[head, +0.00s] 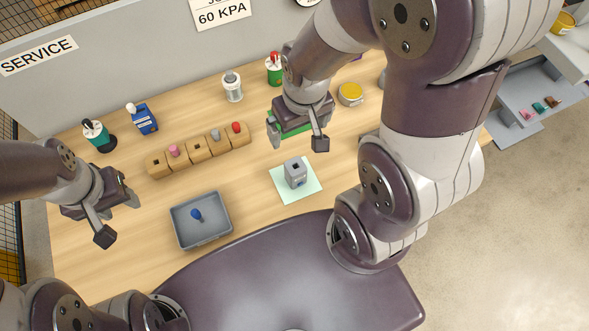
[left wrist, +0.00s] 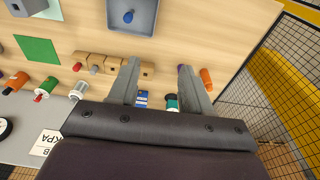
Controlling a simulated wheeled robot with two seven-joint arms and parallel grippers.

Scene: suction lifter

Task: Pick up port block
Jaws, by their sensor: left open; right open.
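The port block, taken to be the small grey block with a dark square hole in its top (head: 295,172), stands on a pale green mat (head: 283,193) in the head view. It is also partly in the left wrist view (left wrist: 28,6) at the top left corner. My right gripper (head: 296,141) is open and empty, above and behind the block, over a green square (head: 283,126). My left gripper (head: 119,218) is open and empty over the left of the table, left of the grey tray. Its two fingers show in the left wrist view (left wrist: 160,88), with nothing held.
A grey tray (head: 181,230) holds a blue knobbed piece (head: 196,214). A wooden rack (head: 197,149) holds pink, grey and red pieces.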

